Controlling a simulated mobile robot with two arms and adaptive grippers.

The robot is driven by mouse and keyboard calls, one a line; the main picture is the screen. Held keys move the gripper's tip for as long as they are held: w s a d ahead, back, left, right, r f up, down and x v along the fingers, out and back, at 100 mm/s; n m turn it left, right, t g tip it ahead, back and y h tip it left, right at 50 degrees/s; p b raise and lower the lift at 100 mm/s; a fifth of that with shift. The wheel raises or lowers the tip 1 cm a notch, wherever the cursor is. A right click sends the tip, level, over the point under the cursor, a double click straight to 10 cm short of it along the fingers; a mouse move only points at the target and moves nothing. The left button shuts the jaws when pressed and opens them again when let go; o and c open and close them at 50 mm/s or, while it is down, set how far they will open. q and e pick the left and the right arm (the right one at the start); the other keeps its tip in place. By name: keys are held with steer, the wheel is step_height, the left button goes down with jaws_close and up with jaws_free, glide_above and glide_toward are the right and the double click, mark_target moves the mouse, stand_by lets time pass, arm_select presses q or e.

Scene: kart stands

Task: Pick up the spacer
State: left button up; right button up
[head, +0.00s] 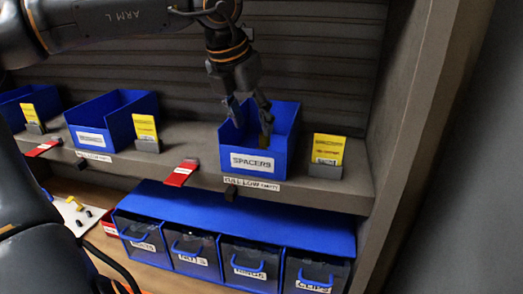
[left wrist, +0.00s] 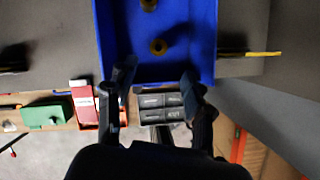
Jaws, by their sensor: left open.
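A blue bin labelled SPACERS (head: 253,163) stands on the shelf, right of centre in the head view. My left gripper (head: 248,105) points down into its opening, with fingers apart. My right gripper is in neither view.
A yellow card in a holder (head: 327,150) stands right of the bin, near the shelf's side wall (head: 400,100). Another blue bin (head: 115,120) and a red tag (head: 181,173) are to the left. Below is a blue drawer unit (head: 235,215).

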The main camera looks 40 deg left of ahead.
arm_select(q)
steer(key=x, duration=0.4)
steer(key=shift+w+a+r, duration=0.1)
steer(key=shift+w+a+f+p, duration=0.1)
steer(key=shift+w+f+p, duration=0.1)
steer(key=shift+p, duration=0.2)
steer(key=p+x, duration=0.2)
steer(key=x, duration=0.2)
steer(key=shift+s+f, duration=0.1)
steer(key=shift+s, duration=0.05)
steer(key=shift+f+p, duration=0.3)
steer(key=shift+w+f, duration=0.1)
steer(key=shift+w, duration=0.15)
steer(key=shift+s, duration=0.15)
steer(key=c, duration=0.9)
steer(key=shift+c, duration=0.9)
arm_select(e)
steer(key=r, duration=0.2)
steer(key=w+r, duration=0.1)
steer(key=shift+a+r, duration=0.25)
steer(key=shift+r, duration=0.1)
